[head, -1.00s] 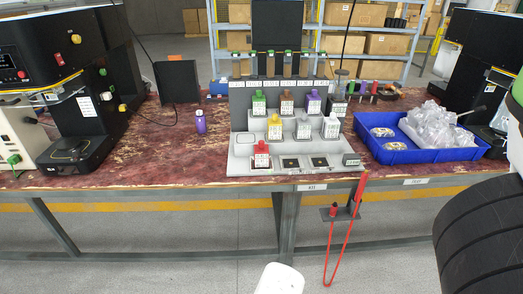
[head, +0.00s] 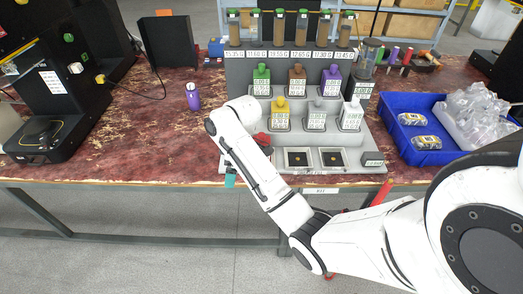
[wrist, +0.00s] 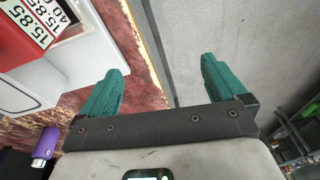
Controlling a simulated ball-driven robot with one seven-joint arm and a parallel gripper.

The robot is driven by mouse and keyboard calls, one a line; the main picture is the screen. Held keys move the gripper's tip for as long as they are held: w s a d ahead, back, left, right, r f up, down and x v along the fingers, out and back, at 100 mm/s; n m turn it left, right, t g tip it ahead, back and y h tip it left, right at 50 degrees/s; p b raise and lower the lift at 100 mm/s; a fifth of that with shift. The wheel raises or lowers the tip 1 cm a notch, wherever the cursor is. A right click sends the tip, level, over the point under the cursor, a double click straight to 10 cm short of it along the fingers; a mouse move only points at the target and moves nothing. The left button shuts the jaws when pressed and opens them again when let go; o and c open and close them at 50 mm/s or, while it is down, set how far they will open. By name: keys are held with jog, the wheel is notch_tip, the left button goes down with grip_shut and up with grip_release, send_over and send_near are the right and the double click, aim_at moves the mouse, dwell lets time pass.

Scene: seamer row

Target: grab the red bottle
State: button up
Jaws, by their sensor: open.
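The red bottle (head: 262,139) stands at the front left of the stepped grey rack (head: 375,158). In the head view my arm hides most of it, and only a dark red bit shows. In the wrist view a red-and-white label (wrist: 32,24), seemingly of this bottle, is at the top left, outside the jaws. My gripper (wrist: 158,75) has teal fingers, spread apart with nothing between them. In the head view a teal fingertip (head: 230,178) shows by the table's front edge, left of the rack's front corner; the rest is hidden behind my arm.
A purple bottle (head: 193,98) stands alone left of the rack. Green, brown, purple, yellow, grey and white bottles stand on the rack. A blue tray (head: 416,156) lies to the right, a black machine (head: 45,130) to the left. The table between machine and rack is mostly clear.

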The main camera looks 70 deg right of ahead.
notch_tip(320, 180, up, 7)
jog(key=n, duration=0.1)
send_over(263, 134)
jog(key=shift+s+a+g+h, duration=0.15)
jog(key=shift+s+g+h, duration=0.05)
jog(key=shift+g+h, duration=0.1)
jog(key=shift+s+d+f, duration=0.1)
jog(key=shift+d+f, duration=0.1)
jog(key=shift+f, duration=0.2)
jog(key=f, duration=0.6)
jog(key=w+f, duration=0.1)
jog(key=f, duration=0.2)
jog(key=shift+a+f+p, duration=0.25)
jog(key=shift+f+p, duration=0.1)
jog(key=shift+f, duration=0.05)
jog(key=c, duration=1.3)
jog(key=shift+o, duration=0.2)
jog(key=shift+r, duration=0.1)
